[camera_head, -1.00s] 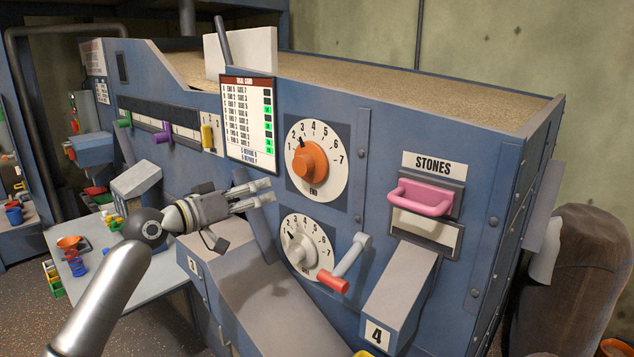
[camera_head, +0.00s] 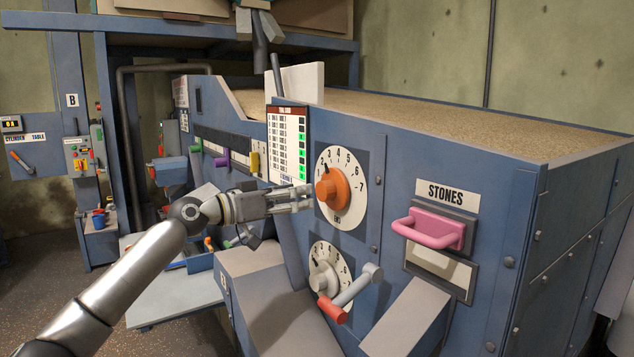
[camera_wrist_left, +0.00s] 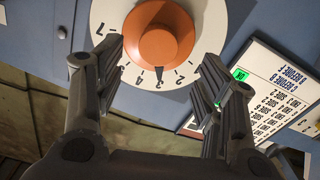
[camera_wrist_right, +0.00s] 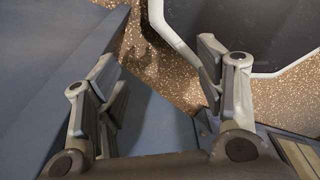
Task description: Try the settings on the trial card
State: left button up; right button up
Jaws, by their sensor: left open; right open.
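The trial card (camera_head: 283,145) hangs on the blue machine's face, with rows of text and several green marks down its right side; it also shows in the left wrist view (camera_wrist_left: 275,100). Right of it is the upper dial with an orange knob (camera_head: 331,189), its pointer near 3. Below is a second dial with a grey knob (camera_head: 323,277). My left gripper (camera_head: 308,199) is open and empty, just left of the orange knob. In the left wrist view its fingers frame the knob (camera_wrist_left: 158,36) without visible contact. My right gripper (camera_wrist_left: 160,36) is absent there; its own view shows it (camera_wrist_right: 160,65) open and empty.
A red-handled crank (camera_head: 347,295) projects beside the lower dial. A pink handle (camera_head: 432,230) sits under the STONES label. Green, purple and yellow (camera_head: 254,162) sliders are on the left. Grey chutes (camera_head: 405,325) jut out below.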

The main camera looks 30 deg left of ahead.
aim_at(321, 191)
pick_arm(q)
jog(key=p+x, duration=0.1)
jog(key=x, duration=0.1)
jog(key=p+x, duration=0.1)
jog(key=x, duration=0.1)
jog(key=shift+w+d+r, duration=0.2)
jog(key=shift+w+d+f+p, duration=0.1)
jog(key=shift+w+p, duration=0.1)
jog(key=shift+w, duration=0.15)
jog(key=shift+w+d+f+p, duration=0.15)
jog(key=shift+w+p, duration=0.05)
jog(key=shift+w, duration=0.15)
pick_arm(e)
jog(key=r, duration=0.1)
jog(key=d+r, duration=0.1)
jog(key=r, duration=0.1)
jog(key=shift+w+d+r, duration=0.35)
jog(key=shift+w+r, duration=0.05)
jog(key=shift+a, duration=0.1)
pick_arm(q)
jog(key=c, duration=1)
jog(key=shift+n, duration=2.5)
pick_arm(e)
jog(key=shift+f, duration=0.1)
pick_arm(q)
jog(key=shift+r, duration=0.1)
